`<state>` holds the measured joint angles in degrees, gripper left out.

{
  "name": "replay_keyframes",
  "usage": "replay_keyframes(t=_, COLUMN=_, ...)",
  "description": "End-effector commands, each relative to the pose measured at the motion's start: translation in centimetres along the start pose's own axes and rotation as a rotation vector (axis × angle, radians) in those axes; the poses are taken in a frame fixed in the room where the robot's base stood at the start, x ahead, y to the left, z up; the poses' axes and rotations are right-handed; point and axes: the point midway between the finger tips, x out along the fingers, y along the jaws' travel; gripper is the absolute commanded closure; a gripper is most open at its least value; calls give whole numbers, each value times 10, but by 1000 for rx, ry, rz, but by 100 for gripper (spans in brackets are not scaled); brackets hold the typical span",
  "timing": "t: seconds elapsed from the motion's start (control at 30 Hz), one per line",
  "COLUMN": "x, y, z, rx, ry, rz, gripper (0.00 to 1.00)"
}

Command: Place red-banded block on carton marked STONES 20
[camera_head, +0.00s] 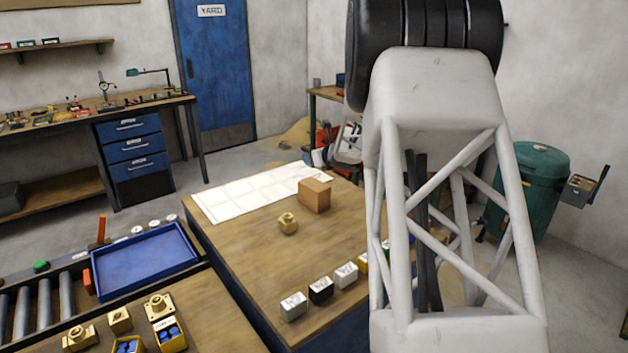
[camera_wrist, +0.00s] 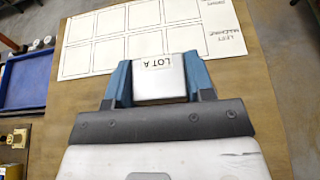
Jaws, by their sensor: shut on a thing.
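My gripper (camera_wrist: 158,82) is shut on a pale block (camera_wrist: 158,72) marked LOT A, with the blue fingers on its left and right sides. No red band shows on the side facing the wrist camera. In the head view my own arm covers the gripper and the held block. A plain brown box (camera_head: 314,195) stands on the wooden table, at the near right edge of the white sheet. I cannot read any STONES 20 mark on it.
A gridded white sheet (camera_head: 245,195) lies on the table. A brass part (camera_head: 288,223) sits in front of the brown box. Pale blocks (camera_head: 293,306) and a black-sided block (camera_head: 321,290) line the near edge. A blue tray (camera_head: 145,262) is at left.

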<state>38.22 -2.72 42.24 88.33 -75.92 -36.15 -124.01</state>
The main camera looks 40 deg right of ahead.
Motion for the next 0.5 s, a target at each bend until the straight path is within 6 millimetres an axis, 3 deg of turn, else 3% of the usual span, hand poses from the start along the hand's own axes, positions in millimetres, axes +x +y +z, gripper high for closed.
replay_keyframes(t=0.23, x=10, y=0, z=-23, rx=-1, ry=0, rz=0, gripper=97)
replay_keyframes(t=0.5, x=11, y=0, z=-27, rx=-1, ry=-1, rz=0, gripper=97)
